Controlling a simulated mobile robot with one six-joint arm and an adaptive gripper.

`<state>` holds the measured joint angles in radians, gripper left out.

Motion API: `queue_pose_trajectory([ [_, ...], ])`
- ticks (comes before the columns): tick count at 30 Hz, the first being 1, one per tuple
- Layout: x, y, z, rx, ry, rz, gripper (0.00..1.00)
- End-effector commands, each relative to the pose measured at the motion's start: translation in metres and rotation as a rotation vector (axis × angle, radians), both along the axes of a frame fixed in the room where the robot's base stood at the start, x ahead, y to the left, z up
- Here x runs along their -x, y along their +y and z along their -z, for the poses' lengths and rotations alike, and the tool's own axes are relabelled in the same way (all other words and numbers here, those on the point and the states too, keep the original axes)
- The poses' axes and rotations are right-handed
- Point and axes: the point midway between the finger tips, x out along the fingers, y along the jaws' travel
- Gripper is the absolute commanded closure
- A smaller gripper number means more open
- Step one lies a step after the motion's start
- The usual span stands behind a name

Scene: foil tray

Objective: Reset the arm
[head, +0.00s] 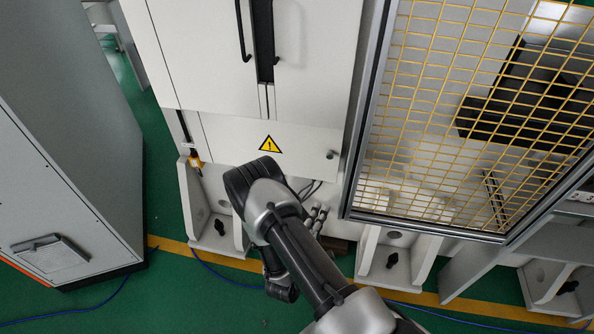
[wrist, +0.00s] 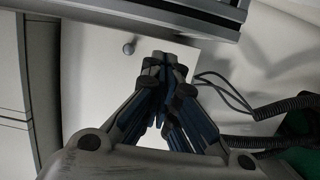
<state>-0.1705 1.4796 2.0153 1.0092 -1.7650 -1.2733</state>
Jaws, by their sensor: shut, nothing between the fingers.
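My gripper (wrist: 166,62) shows in the wrist view with its two fingers brought together at the tips. It is shut and empty. In the head view my arm reaches up from the bottom edge and bends in front of the lower part of a white cabinet. The gripper itself cannot be made out clearly in the head view. No tray shows in either view.
The white cabinet (head: 225,135) with a yellow warning sign (head: 270,145) stands behind my arm. A yellow mesh guard (head: 430,110) is at the right. A grey cabinet (head: 60,150) stands at the left. Green floor (head: 185,295) with a blue cable is open at the lower left.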

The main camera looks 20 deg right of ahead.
Motion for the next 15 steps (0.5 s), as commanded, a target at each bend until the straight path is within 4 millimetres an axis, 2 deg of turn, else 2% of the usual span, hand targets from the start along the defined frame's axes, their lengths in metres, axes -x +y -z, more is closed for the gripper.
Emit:
queue_pose_trajectory([
  [8,-0.005,0.001,-0.003,-0.029,-0.008,0.001,1.00],
  [11,-0.023,0.003,-0.012,-0.132,-0.036,-0.001,1.00],
  [15,-0.065,0.016,-0.039,-0.400,-0.092,-0.014,1.00],
])
